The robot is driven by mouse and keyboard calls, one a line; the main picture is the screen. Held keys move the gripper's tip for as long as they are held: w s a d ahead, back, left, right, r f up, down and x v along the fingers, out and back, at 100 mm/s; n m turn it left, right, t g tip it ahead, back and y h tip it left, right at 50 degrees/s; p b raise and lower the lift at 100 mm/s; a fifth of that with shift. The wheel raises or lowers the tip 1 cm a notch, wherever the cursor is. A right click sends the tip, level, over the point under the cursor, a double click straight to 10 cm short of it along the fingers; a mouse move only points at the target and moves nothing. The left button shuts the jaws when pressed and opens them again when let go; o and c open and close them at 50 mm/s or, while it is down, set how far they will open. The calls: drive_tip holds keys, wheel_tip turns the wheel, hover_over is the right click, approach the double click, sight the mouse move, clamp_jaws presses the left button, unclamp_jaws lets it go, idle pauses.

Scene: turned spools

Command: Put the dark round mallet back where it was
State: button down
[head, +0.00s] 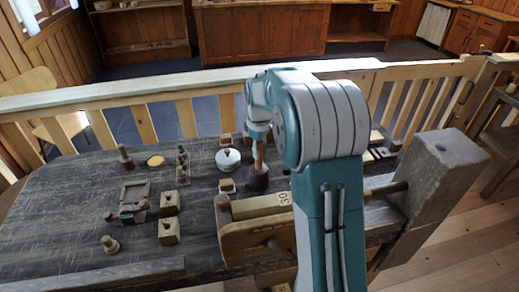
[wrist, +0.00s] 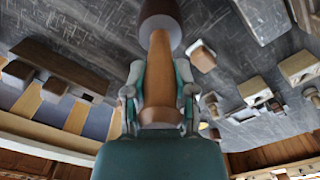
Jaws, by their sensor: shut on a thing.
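The dark round mallet (head: 258,179) is upright with its dark head down and its light brown handle up, at the back middle of the workbench. My gripper (head: 258,138) is shut on the handle from above. In the wrist view the handle (wrist: 160,75) lies between the fingers of my gripper (wrist: 160,95), and the dark head (wrist: 160,10) is at the top edge. The head is at or just above the bench top; I cannot tell whether it touches.
Wooden blocks (head: 169,203), a square frame (head: 135,193) and a spool (head: 110,245) are farther left. A large wooden vise (head: 440,180) is at right. A railing (head: 145,97) runs behind.

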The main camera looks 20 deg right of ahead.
drive_tip(key=shift+f, duration=0.1)
drive_tip(key=shift+c, duration=2.2)
unclamp_jaws()
wheel_tip(320, 180, up, 11)
drive_tip(key=shift+r, duration=0.2)
drive_tip(key=shift+s+r, duration=0.15)
drive_tip(key=shift+r, duration=0.35)
drive_tip(key=s+a+r+m+t, duration=0.2)
drive_tip(key=s+a, duration=0.3)
drive_tip(key=s, duration=0.6)
drive_tip(key=s+a+r+m+t, duration=0.2)
drive_tip(key=s+a+m, duration=0.15)
drive_tip(key=s, duration=0.65)
drive_tip(key=s+a+f+m+t, duration=0.1)
drive_tip(key=s+a+f, duration=0.1)
drive_tip(key=s+f, duration=0.2)
drive_tip(key=s, duration=0.3)
drive_tip(key=shift+s+a+f+t, duration=0.2)
drive_tip(key=shift+s+f+t, duration=0.1)
drive_tip(key=shift+s+f, duration=0.1)
